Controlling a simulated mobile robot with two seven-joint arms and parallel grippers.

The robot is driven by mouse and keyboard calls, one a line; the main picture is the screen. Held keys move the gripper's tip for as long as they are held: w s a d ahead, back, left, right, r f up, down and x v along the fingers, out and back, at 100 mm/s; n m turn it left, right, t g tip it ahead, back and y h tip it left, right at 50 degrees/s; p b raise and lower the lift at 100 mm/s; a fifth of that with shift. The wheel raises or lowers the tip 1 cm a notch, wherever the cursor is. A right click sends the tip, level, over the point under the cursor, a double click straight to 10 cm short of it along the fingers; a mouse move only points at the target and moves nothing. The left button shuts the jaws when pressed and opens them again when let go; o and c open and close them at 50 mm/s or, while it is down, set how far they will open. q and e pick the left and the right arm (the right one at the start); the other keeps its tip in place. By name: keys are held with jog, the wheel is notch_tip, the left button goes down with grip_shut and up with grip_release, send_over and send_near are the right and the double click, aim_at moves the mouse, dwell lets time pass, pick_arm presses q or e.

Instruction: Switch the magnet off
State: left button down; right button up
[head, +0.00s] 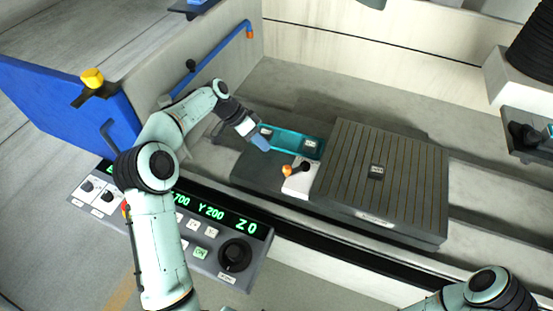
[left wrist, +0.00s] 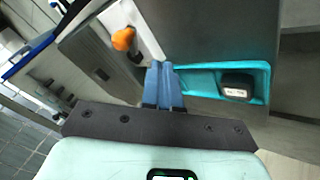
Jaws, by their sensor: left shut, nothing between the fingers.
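The magnet is a dark grey block with a grooved top (head: 400,172). At its left end is a white plate (head: 298,184) with a dark lever ending in an orange knob (head: 287,169). The lever points left in the head view. The knob also shows in the left wrist view (left wrist: 123,39), left of the fingertips. My left gripper (head: 262,143) has blue fingers, shut and empty, over the left part of a teal tray (head: 284,151). In the left wrist view the fingertips (left wrist: 163,67) are apart from the knob. My right gripper is out of view.
The tray holds small dark labelled blocks, one clear in the left wrist view (left wrist: 237,88). A control panel with a green display (head: 213,212) and black dial (head: 235,255) stands at the front. A blue panel (head: 60,105) is at left.

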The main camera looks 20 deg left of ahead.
aim_at(297, 167)
pick_arm(q)
jog(key=x, duration=0.4)
jog(key=shift+s+d+r, duration=0.1)
jog(key=shift+s+d, duration=0.35)
jog(key=shift+d, duration=0.4)
jog(key=shift+s+d+r, duration=0.1)
jog(key=shift+s+d, duration=0.35)
jog(key=shift+d, duration=0.4)
